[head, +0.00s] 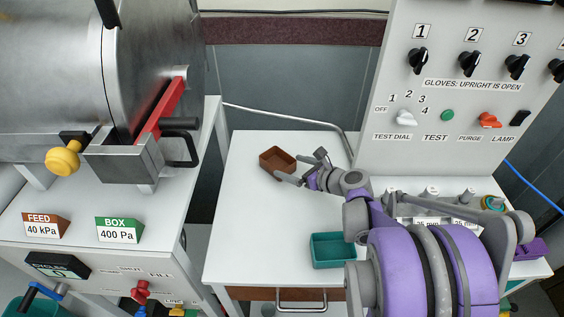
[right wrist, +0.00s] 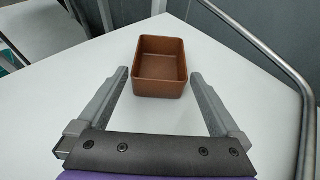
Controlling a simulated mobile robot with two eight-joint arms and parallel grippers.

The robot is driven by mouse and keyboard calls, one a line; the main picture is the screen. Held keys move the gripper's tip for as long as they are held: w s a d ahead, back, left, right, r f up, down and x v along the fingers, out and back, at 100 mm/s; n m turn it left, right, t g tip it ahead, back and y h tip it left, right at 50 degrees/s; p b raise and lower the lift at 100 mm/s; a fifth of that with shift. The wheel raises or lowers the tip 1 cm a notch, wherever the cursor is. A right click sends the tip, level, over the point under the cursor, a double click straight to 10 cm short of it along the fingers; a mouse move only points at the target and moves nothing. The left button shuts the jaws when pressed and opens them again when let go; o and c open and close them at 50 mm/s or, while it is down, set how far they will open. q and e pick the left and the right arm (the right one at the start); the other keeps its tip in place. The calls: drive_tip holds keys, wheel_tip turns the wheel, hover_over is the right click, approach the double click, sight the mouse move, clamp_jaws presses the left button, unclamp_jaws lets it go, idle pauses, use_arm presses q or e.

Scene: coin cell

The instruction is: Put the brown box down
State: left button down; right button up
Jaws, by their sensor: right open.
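The brown box (head: 276,162) is a small open-topped tray near the back of the white table in the head view. It looks empty. In the right wrist view, the brown box (right wrist: 160,68) rests on the white surface just ahead of and between my fingertips. My right gripper (head: 299,167) is open, with one finger on each side of the box's near end. The right wrist view shows a gap between each finger of the gripper (right wrist: 160,78) and the box walls. My left gripper is not in view.
A teal tray (head: 333,250) stands on the white table (head: 245,222) near its front. A bent metal rail (head: 290,120) runs behind the table. The control panel (head: 455,100) rises at the right. A metal chamber with a red handle (head: 160,112) stands at the left.

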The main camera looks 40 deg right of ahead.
drive_tip(key=v, duration=0.5)
drive_tip(key=shift+s+r, duration=0.1)
idle(0.3)
